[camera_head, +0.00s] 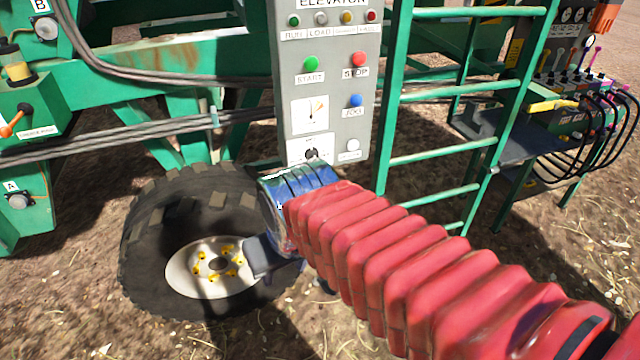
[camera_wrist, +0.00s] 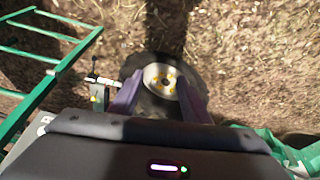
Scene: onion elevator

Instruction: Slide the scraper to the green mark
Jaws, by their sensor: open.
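I cannot make out the scraper or its green mark for certain in either view. My gripper (camera_head: 278,262) is at the end of my red-sleeved arm, in front of the large black wheel (camera_head: 150,240); the arm and blue wrist hide part of it. In the wrist view my gripper (camera_wrist: 158,102) has its two dark fingers spread, with nothing held between them. The wheel's pale hub (camera_wrist: 161,80) shows beyond the fingers. A small fitting with a pale rod (camera_wrist: 101,80) and a yellowish part lies left of the fingers; I cannot tell what it is.
The grey elevator control panel (camera_head: 328,120) stands behind my wrist. A green ladder (camera_head: 445,155) is to its right, and a lever bank with hoses (camera_head: 575,105) further right. A green box with an orange lever (camera_head: 15,122) is at left. Straw-strewn ground lies in front.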

